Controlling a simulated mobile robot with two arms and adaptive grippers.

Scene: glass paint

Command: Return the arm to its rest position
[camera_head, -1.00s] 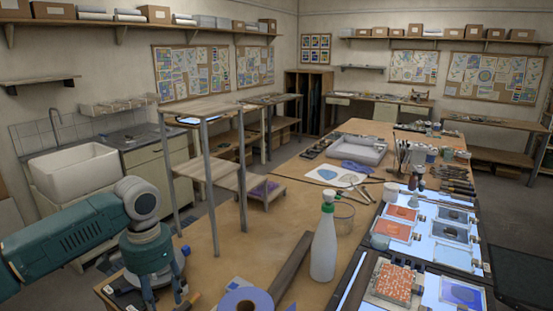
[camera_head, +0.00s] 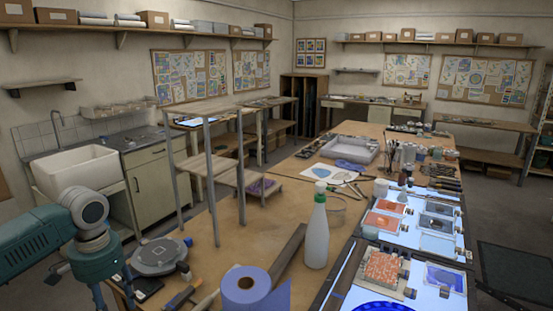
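My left arm, teal with grey joints, comes in at the lower left in the head view. My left gripper (camera_head: 113,293) points down at the left edge of the wooden worktable (camera_head: 225,225). Its fingers stand apart with nothing seen between them, and their tips are cut off by the lower frame edge. A round grey device (camera_head: 158,256) lies flat on the table just right of the gripper, apart from it. My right gripper is not in view.
A white spray bottle (camera_head: 317,235) stands upright mid-table. Glass panes lie on a lit panel (camera_head: 388,251) at right. A shelf stand (camera_head: 210,165) rises behind the arm, near the sink (camera_head: 80,172).

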